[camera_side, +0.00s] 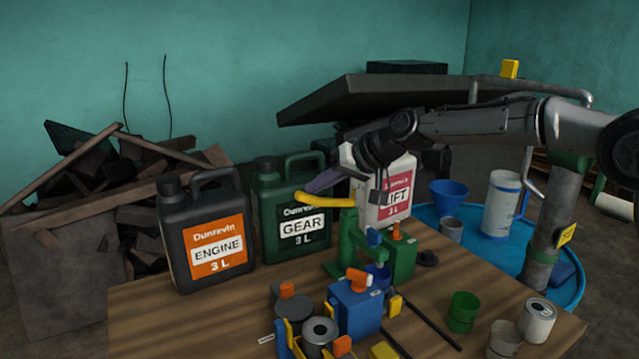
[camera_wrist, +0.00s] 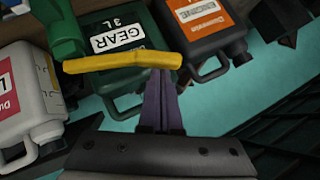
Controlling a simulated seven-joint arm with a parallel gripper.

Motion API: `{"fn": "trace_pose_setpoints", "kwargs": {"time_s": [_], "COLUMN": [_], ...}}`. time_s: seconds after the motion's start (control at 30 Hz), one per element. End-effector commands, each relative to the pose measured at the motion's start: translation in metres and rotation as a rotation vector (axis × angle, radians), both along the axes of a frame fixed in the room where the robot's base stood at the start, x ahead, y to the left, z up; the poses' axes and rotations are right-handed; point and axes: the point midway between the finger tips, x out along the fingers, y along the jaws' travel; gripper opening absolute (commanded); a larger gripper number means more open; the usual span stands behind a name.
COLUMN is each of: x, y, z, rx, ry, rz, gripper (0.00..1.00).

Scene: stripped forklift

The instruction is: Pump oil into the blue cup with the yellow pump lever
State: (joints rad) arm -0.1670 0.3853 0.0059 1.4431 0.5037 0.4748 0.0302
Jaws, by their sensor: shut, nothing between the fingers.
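The yellow pump lever (camera_side: 325,201) sticks out to the left from the top of the green hand pump (camera_side: 349,240) on the wooden table. It lies nearly level and also crosses the wrist view (camera_wrist: 120,62). My gripper (camera_side: 312,187) is shut and empty, with its purple fingers at the lever's free half. In the wrist view the fingertips (camera_wrist: 161,72) meet the lever's edge near its free end; I cannot tell whether they touch. The blue cup (camera_side: 378,275) stands low beside the pump, partly hidden by the blue block in front.
Black ENGINE (camera_side: 205,235), green GEAR (camera_side: 290,215) and white LIFT (camera_side: 390,190) cans stand behind the pump. A blue engine block (camera_side: 355,308), a green cup (camera_side: 463,312) and small parts crowd the front. A blue round tray (camera_side: 510,245) holds a funnel (camera_side: 449,193).

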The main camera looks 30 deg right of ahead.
Motion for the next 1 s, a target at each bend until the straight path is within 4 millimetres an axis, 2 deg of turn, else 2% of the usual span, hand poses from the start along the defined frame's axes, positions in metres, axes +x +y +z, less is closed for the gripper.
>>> {"fn": "trace_pose_setpoints", "kwargs": {"time_s": [0.57, 0.83, 1.0], "x": [0.000, -0.001, -0.001], "y": [0.008, 0.017, 0.020], "z": [-0.011, -0.026, -0.038], "rx": [-0.110, -0.257, -0.256], "ry": [0.002, 0.004, 0.006], "rz": [0.002, 0.005, 0.002], "gripper": [0.00, 0.00, 0.00]}}
